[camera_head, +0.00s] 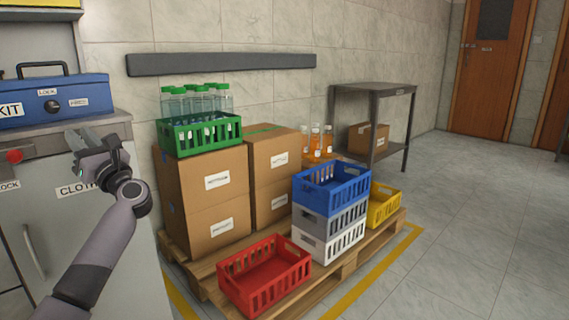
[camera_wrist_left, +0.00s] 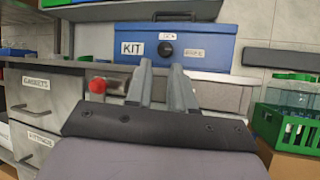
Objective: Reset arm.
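My left gripper (camera_head: 90,139) is raised at the left of the head view, in front of the grey cabinet (camera_head: 100,240) and just below the blue kit box (camera_head: 60,100). In the left wrist view my left gripper (camera_wrist_left: 162,66) shows two fingers with a gap between them and nothing held. The blue kit box (camera_wrist_left: 200,45) stands beyond the fingertips there. My right gripper is in neither view.
A pallet (camera_head: 205,285) carries cartons (camera_head: 205,205), a green crate (camera_head: 185,140) of bottles, a red crate (camera_head: 265,280) and stacked crates (camera_head: 332,190). A metal table (camera_head: 375,90) stands behind. The floor (camera_head: 480,220) at right is clear.

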